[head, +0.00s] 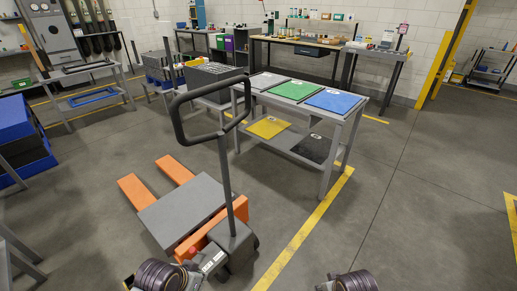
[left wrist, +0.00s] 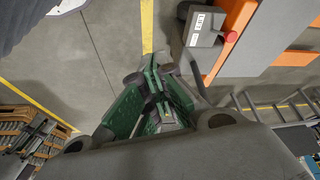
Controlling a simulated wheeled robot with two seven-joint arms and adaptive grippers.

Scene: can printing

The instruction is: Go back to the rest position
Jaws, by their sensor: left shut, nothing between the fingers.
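My left gripper (left wrist: 155,95), with green-sided fingers, shows in the left wrist view. It is shut and empty, above the bare grey floor. In the head view only dark rounded parts of my left arm show at the bottom edge left of centre, and the fingers are hard to make out. A dark rounded part of my right arm shows at the bottom edge right of centre, and its fingers are out of view.
An orange pallet truck (head: 183,205) with a tall black handle (head: 224,150) stands close in front. It also shows in the left wrist view (left wrist: 262,35). A grey table (head: 328,157) with coloured mats stands behind it. Floor (head: 420,230) at right is clear.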

